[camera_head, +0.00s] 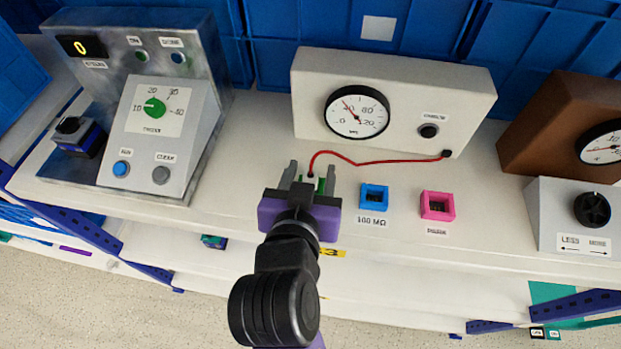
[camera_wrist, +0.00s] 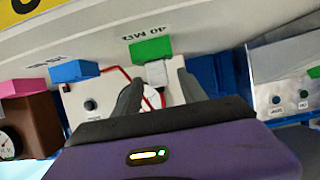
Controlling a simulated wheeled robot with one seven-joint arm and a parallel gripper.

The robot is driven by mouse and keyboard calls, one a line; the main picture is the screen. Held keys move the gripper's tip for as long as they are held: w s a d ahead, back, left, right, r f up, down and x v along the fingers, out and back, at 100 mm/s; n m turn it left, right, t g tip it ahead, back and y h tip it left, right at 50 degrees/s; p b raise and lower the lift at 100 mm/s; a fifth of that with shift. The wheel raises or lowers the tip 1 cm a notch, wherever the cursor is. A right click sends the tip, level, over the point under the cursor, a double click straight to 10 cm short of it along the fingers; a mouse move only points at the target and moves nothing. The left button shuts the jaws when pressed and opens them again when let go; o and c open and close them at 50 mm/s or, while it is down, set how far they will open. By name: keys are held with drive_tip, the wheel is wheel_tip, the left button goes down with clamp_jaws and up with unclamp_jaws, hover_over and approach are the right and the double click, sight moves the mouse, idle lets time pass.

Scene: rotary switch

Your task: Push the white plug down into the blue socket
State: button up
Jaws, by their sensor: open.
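The white plug (camera_head: 311,177) with a red cable sits at the green socket, between my fingers. In the wrist view the white plug (camera_wrist: 157,73) is against the green socket (camera_wrist: 151,47); how deep it sits I cannot tell. The blue socket (camera_head: 374,197) is empty, to the right of my gripper, labelled "100 MΩ"; it also shows in the wrist view (camera_wrist: 75,71). My gripper (camera_head: 310,172) is open, one finger on each side of the plug. My gripper hides most of the green socket in the head view.
A pink socket (camera_head: 438,206) stands right of the blue one. The red cable (camera_head: 385,162) runs to a meter box (camera_head: 397,75) behind. A grey control panel (camera_head: 160,140) stands left, a knob box (camera_head: 573,218) right. The counter between them is mostly clear.

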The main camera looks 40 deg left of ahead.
clamp_jaws()
